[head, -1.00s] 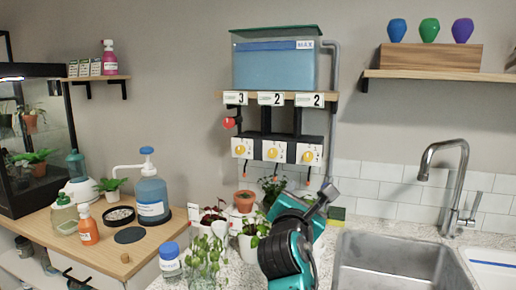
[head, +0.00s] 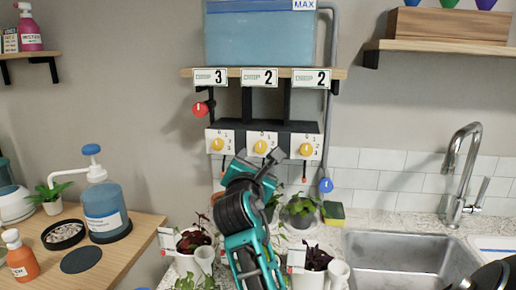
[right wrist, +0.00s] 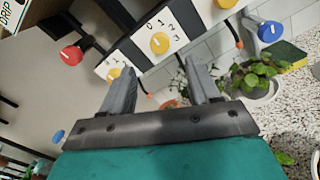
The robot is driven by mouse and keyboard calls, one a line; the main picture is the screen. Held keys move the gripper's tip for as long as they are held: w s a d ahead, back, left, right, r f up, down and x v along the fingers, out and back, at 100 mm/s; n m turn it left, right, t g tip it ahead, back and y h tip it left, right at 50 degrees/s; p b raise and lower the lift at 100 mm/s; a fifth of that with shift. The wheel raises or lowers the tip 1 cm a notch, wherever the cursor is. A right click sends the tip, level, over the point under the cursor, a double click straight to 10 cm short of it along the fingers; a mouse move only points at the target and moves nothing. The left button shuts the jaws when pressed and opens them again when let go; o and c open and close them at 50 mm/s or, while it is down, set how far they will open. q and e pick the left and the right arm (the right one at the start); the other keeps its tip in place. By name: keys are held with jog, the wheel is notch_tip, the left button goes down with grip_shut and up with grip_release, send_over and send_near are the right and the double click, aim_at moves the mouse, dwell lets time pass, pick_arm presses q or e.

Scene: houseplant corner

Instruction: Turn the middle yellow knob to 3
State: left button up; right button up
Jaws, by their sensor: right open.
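Three yellow knobs sit in a row on white dial plates below the tank shelf. The middle yellow knob (head: 261,146) is just above and behind my right gripper (head: 259,157); it also shows in the right wrist view (right wrist: 159,43), with numbers around it. The left yellow knob (head: 218,144) and right yellow knob (head: 306,149) flank it. My right gripper is open and empty, its fingers (right wrist: 160,82) pointing at the panel, short of the middle knob. I cannot read the middle knob's setting. My left gripper is not in view.
A red knob (head: 200,108) hangs left of the panel and a blue one (head: 326,185) lower right. Potted plants (head: 301,209) stand on the counter below. The blue tank (head: 258,38) is above; the sink (head: 400,260) is right.

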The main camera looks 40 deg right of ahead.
aim_at(261, 148)
jog(key=x, duration=1)
jog(key=c, duration=1)
